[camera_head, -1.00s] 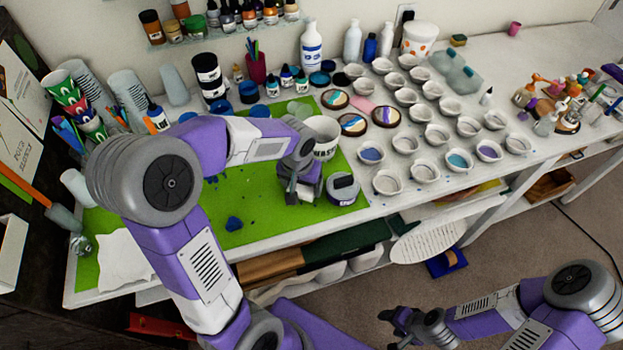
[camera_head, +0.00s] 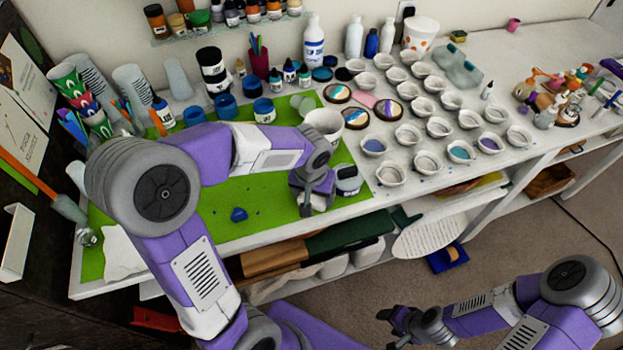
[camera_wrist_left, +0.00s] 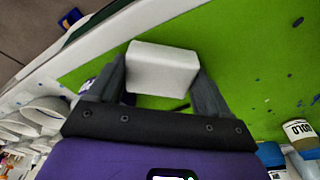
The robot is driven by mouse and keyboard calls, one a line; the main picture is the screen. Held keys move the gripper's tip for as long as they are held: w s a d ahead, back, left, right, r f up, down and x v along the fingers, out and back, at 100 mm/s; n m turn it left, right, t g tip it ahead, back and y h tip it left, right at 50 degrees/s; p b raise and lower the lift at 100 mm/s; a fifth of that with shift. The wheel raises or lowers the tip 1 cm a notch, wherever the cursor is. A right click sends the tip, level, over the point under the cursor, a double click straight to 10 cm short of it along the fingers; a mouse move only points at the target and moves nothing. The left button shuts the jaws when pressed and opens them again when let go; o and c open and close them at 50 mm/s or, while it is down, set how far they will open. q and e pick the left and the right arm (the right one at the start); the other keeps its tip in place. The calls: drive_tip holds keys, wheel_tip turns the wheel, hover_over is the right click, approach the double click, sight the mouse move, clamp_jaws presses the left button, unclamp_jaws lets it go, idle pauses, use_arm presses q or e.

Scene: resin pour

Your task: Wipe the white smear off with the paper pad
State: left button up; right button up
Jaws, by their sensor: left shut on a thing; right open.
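My left gripper (camera_head: 306,209) is low over the green mat (camera_head: 262,200), near the bench's front edge. In the left wrist view the gripper (camera_wrist_left: 162,78) is shut on a white paper pad (camera_wrist_left: 162,66), held between its two dark fingers. From this angle I cannot tell whether the pad touches the mat. I cannot make out the white smear in either view; the gripper and pad may cover it. My right gripper (camera_head: 396,320) is open and empty, low in front of the bench, away from the mat.
A blue lump (camera_head: 238,214) lies on the mat. Several small white cups (camera_head: 390,173) fill the bench to the right. A white sheet (camera_head: 120,252) lies at the mat's left corner.

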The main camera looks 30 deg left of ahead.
use_arm(q)
drive_tip(key=shift+s+d+r+p, duration=0.1)
drive_tip(key=shift+r+p, duration=0.3)
drive_tip(key=shift+r, duration=0.25)
drive_tip(key=shift+s+d+r+p, duration=0.1)
drive_tip(key=shift+r+p, duration=0.25)
drive_tip(key=shift+r, duration=0.25)
drive_tip(key=shift+w+r+p, duration=0.1)
drive_tip(key=shift+r+p, duration=2.2)
drive_tip(key=shift+r, duration=0.5)
drive_tip(key=shift+f, duration=0.1)
